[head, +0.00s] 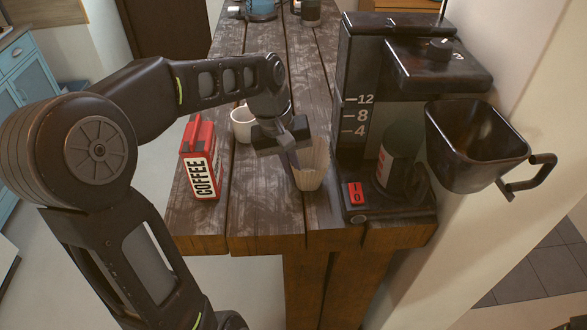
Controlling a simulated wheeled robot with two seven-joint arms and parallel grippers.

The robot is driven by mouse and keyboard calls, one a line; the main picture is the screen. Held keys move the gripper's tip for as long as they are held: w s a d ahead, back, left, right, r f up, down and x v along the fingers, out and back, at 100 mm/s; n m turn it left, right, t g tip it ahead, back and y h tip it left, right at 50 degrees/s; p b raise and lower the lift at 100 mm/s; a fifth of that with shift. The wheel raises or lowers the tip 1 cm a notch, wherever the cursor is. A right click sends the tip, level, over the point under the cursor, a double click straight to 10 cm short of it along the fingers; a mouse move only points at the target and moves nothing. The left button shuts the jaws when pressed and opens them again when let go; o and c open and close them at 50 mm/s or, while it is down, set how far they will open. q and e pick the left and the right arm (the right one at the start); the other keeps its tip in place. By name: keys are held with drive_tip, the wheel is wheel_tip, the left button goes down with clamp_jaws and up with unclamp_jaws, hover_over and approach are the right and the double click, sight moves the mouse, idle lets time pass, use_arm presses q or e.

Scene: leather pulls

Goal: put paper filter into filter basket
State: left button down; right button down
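The pale pleated paper filter (314,168) is upright over the wooden table, just left of the coffee maker. My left gripper (294,158) points down at the filter's left side, with its fingers against or just in front of the filter's wall. Whether the fingers are closed on the filter is too small to tell. The black filter basket (478,165) is swung out to the right of the coffee maker (357,75). Its top is open, its inside looks empty, and its handle points right. My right gripper is out of view.
A red and white coffee box (201,160) stands left on the table (262,215). A white cup (242,124) stands behind my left gripper. A dark carafe (398,160) sits in the coffee maker. A wall is close behind the basket. More items stand at the far end.

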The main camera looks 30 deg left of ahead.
use_arm(q)
drive_tip(key=c, duration=2.2)
unclamp_jaws()
drive_tip(key=shift+f, duration=0.2)
drive_tip(key=c, duration=1.7)
unclamp_jaws()
drive_tip(key=shift+r, duration=0.1)
drive_tip(key=v, duration=1.2)
drive_tip(key=shift+r, duration=0.1)
